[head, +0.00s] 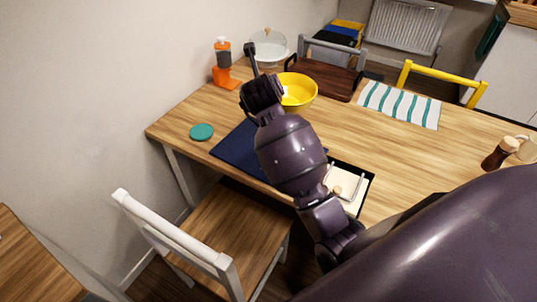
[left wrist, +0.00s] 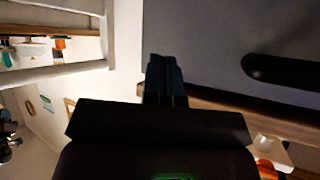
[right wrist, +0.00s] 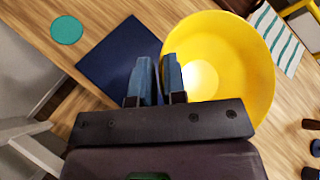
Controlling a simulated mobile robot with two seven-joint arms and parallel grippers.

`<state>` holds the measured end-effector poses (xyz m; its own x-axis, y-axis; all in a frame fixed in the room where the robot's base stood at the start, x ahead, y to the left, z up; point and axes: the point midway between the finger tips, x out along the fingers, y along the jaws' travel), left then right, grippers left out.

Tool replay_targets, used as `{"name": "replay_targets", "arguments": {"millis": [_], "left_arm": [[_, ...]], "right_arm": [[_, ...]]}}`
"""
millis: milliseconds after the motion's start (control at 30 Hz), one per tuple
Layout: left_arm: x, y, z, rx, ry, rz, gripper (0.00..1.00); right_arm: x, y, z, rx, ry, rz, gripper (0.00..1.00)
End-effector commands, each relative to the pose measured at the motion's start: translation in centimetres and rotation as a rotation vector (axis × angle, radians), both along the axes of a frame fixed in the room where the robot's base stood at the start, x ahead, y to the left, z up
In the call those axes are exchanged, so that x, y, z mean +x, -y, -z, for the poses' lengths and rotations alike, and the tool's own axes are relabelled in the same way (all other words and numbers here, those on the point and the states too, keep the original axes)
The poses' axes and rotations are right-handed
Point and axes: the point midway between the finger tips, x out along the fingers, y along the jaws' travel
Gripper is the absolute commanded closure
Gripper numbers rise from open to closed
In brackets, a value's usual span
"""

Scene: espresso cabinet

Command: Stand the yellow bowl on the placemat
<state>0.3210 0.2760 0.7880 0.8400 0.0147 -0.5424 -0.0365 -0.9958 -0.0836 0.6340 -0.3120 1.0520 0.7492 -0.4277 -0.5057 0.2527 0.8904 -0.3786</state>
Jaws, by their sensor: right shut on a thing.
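The yellow bowl (head: 302,92) is upright or nearly so, beyond the dark blue placemat (head: 232,148) in the head view. In the right wrist view the bowl (right wrist: 232,60) fills the right of the picture, with the placemat (right wrist: 113,62) to its left. My right gripper (right wrist: 160,72) is shut on the bowl's near-left rim; the arm hides part of bowl and placemat in the head view. Whether the bowl touches the table cannot be told. My left gripper (left wrist: 165,75) looks shut and empty, away from the bowl; it is not visible in the head view.
A teal coaster (head: 202,131) lies left of the placemat. An orange grinder (head: 224,68), a glass dome (head: 268,46) and a brown tray (head: 325,78) stand behind. A striped cloth (head: 400,104) lies to the right. A chair (head: 215,225) stands in front.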

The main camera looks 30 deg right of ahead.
Motion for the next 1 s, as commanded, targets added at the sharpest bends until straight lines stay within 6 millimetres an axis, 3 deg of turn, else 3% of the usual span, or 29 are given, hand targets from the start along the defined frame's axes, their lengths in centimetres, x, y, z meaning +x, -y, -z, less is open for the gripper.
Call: {"name": "replay_targets", "arguments": {"millis": [100,367,800,1000], "left_arm": [[-0.2,0.0,1.1,0.001,-0.009,0.001,1.00],[-0.2,0.0,1.4,0.001,-0.008,0.001,1.00],[-0.7,0.0,3.4,0.002,-0.024,0.002,1.00],[-0.9,0.0,4.4,0.002,-0.037,0.002,1.00]], "right_arm": [[1.1,0.2,1.2,0.029,-0.013,0.043,1.00],[1.5,0.3,3.6,0.039,-0.022,0.065,1.00],[1.5,0.3,13.2,0.037,-0.022,0.062,1.00],[1.5,0.3,16.4,0.037,-0.019,0.062,1.00]]}}
